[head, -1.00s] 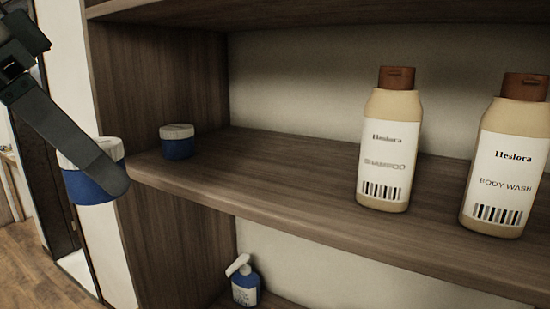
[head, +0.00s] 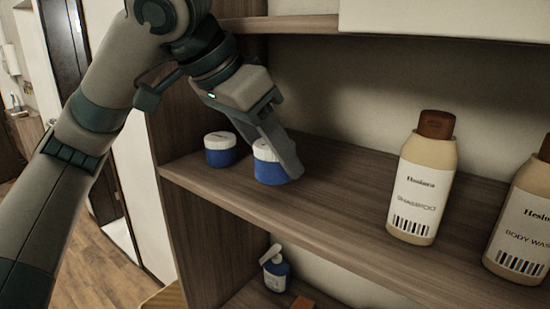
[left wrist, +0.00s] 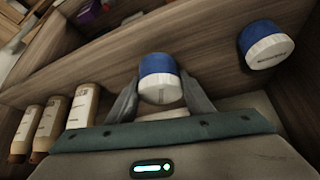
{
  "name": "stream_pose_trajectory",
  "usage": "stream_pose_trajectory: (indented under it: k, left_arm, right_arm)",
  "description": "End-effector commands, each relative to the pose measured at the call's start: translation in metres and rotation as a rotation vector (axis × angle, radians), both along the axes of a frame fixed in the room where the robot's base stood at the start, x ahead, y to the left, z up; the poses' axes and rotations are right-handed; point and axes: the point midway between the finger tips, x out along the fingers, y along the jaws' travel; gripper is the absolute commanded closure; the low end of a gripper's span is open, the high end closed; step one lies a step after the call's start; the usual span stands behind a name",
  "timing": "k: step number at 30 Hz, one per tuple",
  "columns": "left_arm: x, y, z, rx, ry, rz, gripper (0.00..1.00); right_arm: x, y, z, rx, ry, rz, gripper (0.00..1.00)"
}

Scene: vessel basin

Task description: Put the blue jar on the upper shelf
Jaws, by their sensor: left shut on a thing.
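A blue jar with a white lid (head: 267,168) is upright at the shelf board, in the jaws of my left gripper (head: 284,160). In the left wrist view this jar (left wrist: 158,80) sits between the two fingers of my left gripper (left wrist: 160,95). I cannot tell whether its base touches the board. A second blue jar with a white lid (head: 220,150) stands just left of it on the shelf (head: 335,195); it also shows in the left wrist view (left wrist: 265,45). My right gripper is not in view.
A shampoo bottle (head: 420,185) and a body wash bottle (head: 520,225) stand to the right on the same shelf. A blue pump bottle (head: 276,270) stands on the shelf below. The board between jar and shampoo is clear.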

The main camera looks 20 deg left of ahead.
Motion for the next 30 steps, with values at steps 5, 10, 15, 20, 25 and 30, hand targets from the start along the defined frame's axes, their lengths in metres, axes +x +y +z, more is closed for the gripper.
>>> stream_pose_trajectory:
  k: [5,10,15,20,25,30]
  left_arm:
    - [0.003,-0.001,-0.001,0.0,-0.001,0.001,0.77]
    - [0.002,-0.001,-0.001,0.0,-0.001,0.001,0.77]
    - [0.002,-0.001,-0.006,0.002,0.0,0.0,0.77]
    - [0.002,-0.001,-0.02,0.001,0.002,0.0,0.77]
    - [0.002,-0.001,-0.033,0.001,0.0,0.001,0.77]
    - [0.002,-0.001,-0.036,0.0,-0.001,0.001,0.77]
  right_arm:
    - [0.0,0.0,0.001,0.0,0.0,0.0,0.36]
    - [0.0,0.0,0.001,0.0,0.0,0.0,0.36]
    - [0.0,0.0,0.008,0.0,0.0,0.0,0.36]
    - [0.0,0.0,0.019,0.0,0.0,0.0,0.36]
    - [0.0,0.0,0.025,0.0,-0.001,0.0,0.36]
    - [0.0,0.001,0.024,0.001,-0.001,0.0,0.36]
